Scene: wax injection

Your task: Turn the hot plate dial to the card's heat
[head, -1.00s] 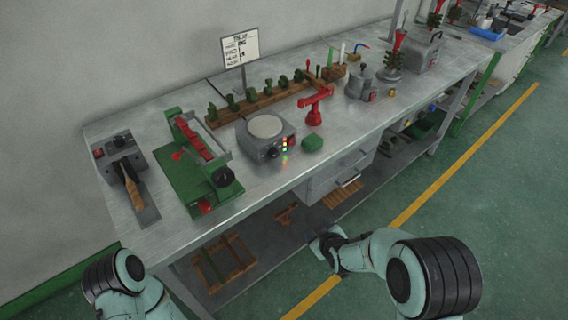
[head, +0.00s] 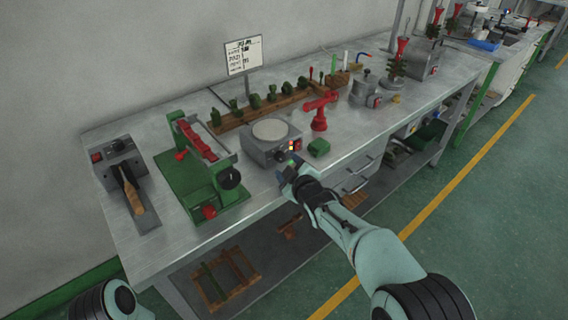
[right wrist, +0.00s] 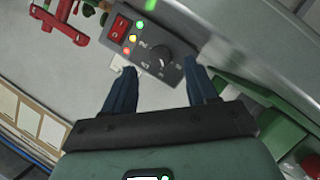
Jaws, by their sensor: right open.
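The hot plate (head: 256,147) is a grey box with a pale round top, standing near the bench's front edge. Its dark dial (right wrist: 160,57) shows in the right wrist view on the front panel, ringed by pale marks, beside a red switch (right wrist: 118,28) and several lit lamps. I cannot tell which mark the dial points at. The card (head: 243,56) stands behind on a post; its writing is too small to read. My right gripper (right wrist: 161,88) is open in front of the panel, the dial between and beyond its fingertips, apparently untouched. My left gripper is out of view.
A green press (head: 205,185) stands left of the hot plate, close to it. A wooden rack (head: 250,112) of green pieces runs behind. The bench's front edge lies under my right arm.

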